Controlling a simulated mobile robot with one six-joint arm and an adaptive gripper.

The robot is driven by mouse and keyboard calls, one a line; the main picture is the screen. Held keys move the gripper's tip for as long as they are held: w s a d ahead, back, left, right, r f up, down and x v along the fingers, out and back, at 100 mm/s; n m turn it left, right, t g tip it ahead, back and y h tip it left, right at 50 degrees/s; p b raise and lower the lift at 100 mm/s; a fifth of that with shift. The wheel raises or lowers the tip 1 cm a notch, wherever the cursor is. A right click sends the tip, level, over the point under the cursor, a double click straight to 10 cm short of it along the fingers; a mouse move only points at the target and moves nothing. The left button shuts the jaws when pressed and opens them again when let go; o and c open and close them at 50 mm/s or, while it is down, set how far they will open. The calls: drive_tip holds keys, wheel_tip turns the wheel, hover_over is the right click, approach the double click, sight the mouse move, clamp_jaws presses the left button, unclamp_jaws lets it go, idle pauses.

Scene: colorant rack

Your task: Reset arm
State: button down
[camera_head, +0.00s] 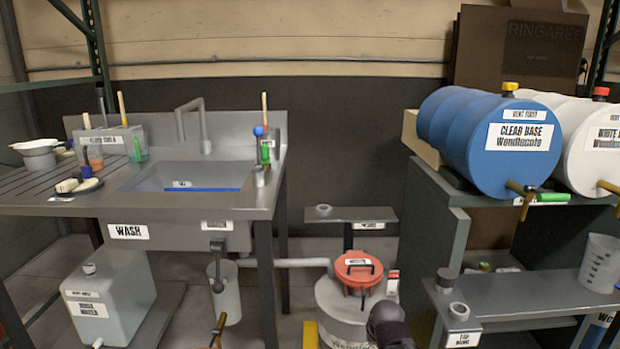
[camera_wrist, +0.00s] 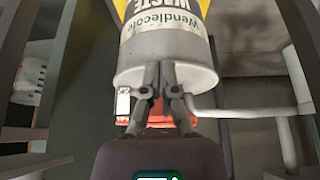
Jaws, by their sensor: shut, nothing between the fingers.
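My gripper (camera_wrist: 160,72) shows in the wrist view with its two dark fingers close together, shut and empty. The fingers overlap the grey waste drum (camera_wrist: 170,50), which appears upside down behind them. Contact between fingers and drum cannot be told. The drum's red lid (camera_wrist: 155,108) shows partly behind the fingers. In the head view the drum (camera_head: 330,300) stands on the floor with its red lid (camera_head: 358,268) on top. A dark rounded part of my arm shows at the bottom centre there, in front of the drum's right side. The fingertips are not distinct in the head view.
A sink bench (camera_head: 230,205) stands at left, with a grey canister (camera_head: 115,290) below. A pipe (camera_head: 285,262) runs toward the drum. At right, a blue barrel (camera_head: 490,150) and white barrel (camera_head: 575,110) lie above a grey shelf (camera_head: 530,292) holding a clear beaker (camera_head: 599,265).

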drive_tip(key=s+r+g+p, duration=0.25)
drive_tip(key=s+g, duration=0.25)
drive_tip(key=s, duration=0.4)
wheel_tip(320, 180, up, 37)
drive_tip(key=p, duration=3.8)
